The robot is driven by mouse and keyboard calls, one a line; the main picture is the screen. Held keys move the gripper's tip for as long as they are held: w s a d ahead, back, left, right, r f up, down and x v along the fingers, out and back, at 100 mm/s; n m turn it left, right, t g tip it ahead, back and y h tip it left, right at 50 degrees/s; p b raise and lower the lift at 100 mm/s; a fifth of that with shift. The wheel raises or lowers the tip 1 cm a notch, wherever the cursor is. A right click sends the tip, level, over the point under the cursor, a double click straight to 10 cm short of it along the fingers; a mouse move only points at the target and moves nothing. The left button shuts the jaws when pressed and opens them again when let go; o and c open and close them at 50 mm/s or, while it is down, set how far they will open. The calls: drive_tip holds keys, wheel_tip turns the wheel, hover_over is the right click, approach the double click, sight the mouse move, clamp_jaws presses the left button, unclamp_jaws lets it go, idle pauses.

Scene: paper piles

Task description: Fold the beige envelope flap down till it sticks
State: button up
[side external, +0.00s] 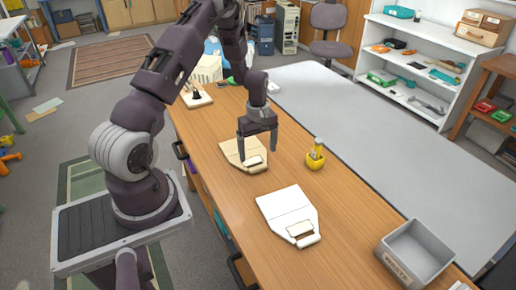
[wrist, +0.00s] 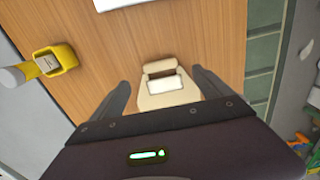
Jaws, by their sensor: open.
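The beige envelope (side external: 231,149) lies on the wooden table below my gripper (side external: 258,153). In the wrist view the envelope (wrist: 152,101) is between my spread fingers. A pale rectangular patch (wrist: 166,85) lies near its far end. The beige flap (wrist: 158,68) extends beyond that patch and looks open; its exact angle is hard to tell. My gripper (wrist: 162,82) is open and empty, with one finger on either side of the envelope. I cannot tell how high the fingertips are above the table.
A white envelope (side external: 283,208) lies nearer the camera on the table. A yellow holder (side external: 315,160) with a bottle-like item stands to the right. A grey bin (side external: 415,250) sits at the front right. Bare wood (side external: 345,205) lies between them.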

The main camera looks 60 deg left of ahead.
sight(257, 166)
wheel_tip(257, 166, down, 7)
drive_tip(key=shift+r, duration=0.1)
drive_tip(key=c, duration=1.2)
drive_tip(key=shift+o, duration=0.2)
drive_tip(key=shift+a+r+h, duration=0.25)
drive_tip(key=shift+r+h, duration=0.15)
drive_tip(key=a+r+h, duration=0.1)
drive_tip(key=r+h, duration=0.1)
drive_tip(key=h, duration=0.1)
drive_tip(key=a+r+h, duration=0.2)
drive_tip(key=h, duration=0.1)
drive_tip(key=a+r+h, duration=0.1)
drive_tip(key=h, duration=0.1)
drive_tip(key=shift+a+r+h, duration=0.4)
drive_tip(key=shift+c, duration=1.2)
drive_tip(key=shift+w+a+r+h, duration=0.1)
drive_tip(key=shift+a+r+h, duration=0.2)
drive_tip(key=shift+a+h, duration=0.35)
drive_tip(key=shift+r, duration=0.1)
drive_tip(key=shift+r, duration=0.1)
drive_tip(key=o, duration=1)
drive_tip(key=shift+o, duration=0.3)
